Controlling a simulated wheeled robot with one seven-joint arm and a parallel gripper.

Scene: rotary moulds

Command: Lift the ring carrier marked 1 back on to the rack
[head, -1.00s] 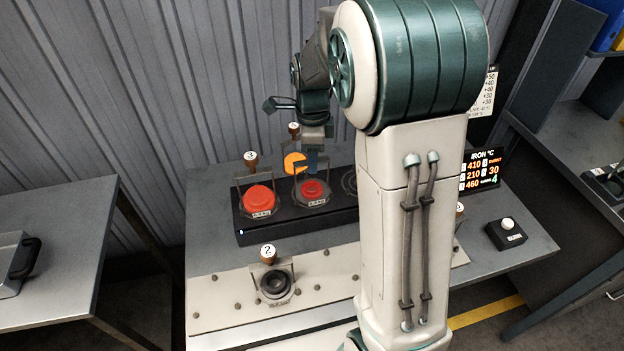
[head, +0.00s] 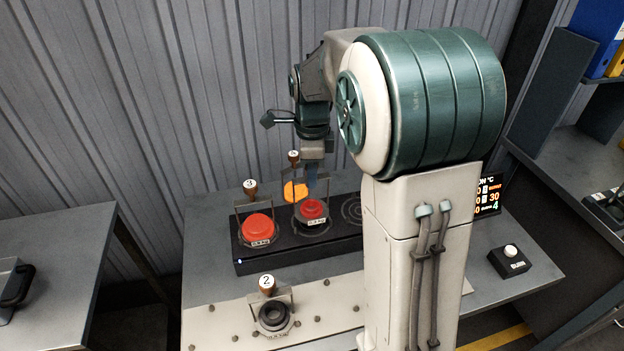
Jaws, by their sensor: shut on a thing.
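My gripper (head: 312,180) points down, its fingertips shut at the top of a wire-framed ring carrier (head: 313,211) with a red filling and a small weight label. This carrier hangs over the middle place of the black heater block (head: 345,233), seemingly a little above it. Its knob and number are hidden by the gripper, so I cannot read whether it is the 1. A carrier marked 3 (head: 258,228) with a red filling stands on the block to the left. A carrier marked 2 (head: 272,316), dark inside, stands on the pale studded plate (head: 322,304) in front.
Just behind my gripper is another knobbed carrier with an orange disc (head: 294,191); its number is unclear. A bare ringed heater place (head: 353,209) lies right of the held carrier. My arm hides much of the right side. A button box (head: 509,261) sits at the table's right.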

